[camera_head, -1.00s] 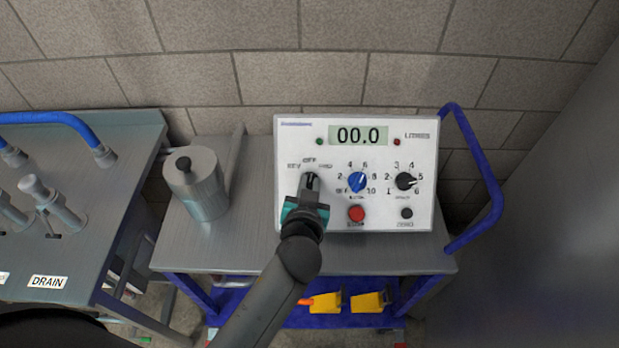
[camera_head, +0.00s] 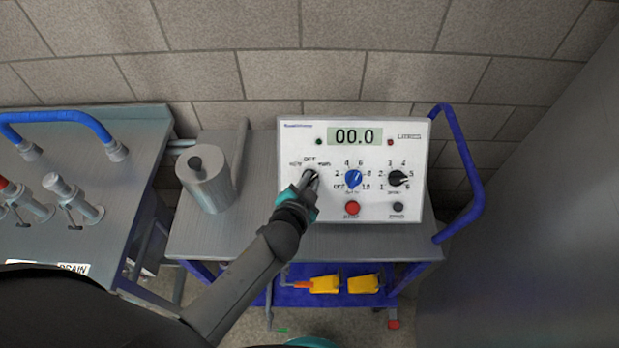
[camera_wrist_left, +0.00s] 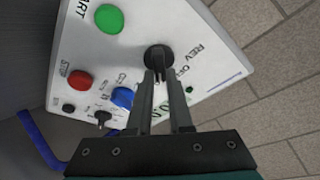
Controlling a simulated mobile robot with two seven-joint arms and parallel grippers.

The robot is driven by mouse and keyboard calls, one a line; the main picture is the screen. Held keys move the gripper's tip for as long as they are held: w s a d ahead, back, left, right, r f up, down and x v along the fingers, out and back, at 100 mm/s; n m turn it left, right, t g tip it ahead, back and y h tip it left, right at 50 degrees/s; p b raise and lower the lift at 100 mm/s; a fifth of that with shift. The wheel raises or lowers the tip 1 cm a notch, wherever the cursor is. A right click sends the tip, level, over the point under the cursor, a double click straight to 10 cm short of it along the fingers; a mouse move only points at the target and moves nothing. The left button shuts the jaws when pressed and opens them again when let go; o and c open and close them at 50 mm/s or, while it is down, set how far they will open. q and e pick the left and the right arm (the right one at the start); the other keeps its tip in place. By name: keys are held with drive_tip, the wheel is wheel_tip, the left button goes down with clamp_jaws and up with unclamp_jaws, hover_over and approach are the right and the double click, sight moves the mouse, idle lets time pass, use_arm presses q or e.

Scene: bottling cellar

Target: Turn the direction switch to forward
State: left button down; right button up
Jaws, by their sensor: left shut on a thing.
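The direction switch is a dark knob at the left of the white control panel (camera_head: 295,138), below the labels REV, OFF and FWD. My left gripper (camera_head: 310,181) is shut on it and covers most of it in the head view. In the left wrist view the round black switch (camera_wrist_left: 158,58) sits at the tips of the two fingers (camera_wrist_left: 162,75), near the REV and OFF labels. Its pointer is hidden, so I cannot tell which label it points at. My right gripper is not in view.
The panel also has a blue knob (camera_head: 353,179), a black knob (camera_head: 397,178), a red stop button (camera_head: 352,208) and a green start button (camera_wrist_left: 109,18). The display reads 00.0. A metal canister (camera_head: 205,180) stands left of the panel on the cart (camera_head: 270,238).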

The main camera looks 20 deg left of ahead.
use_arm(q)
drive_tip(key=shift+w+r, duration=0.1)
drive_tip(key=c, duration=0.8)
unclamp_jaws()
drive_tip(key=shift+s+r, duration=0.1)
drive_tip(key=shift+s, duration=0.4)
drive_tip(key=v, duration=1.4)
drive_tip(key=shift+s+r+p, duration=0.1)
drive_tip(key=shift+p, duration=0.25)
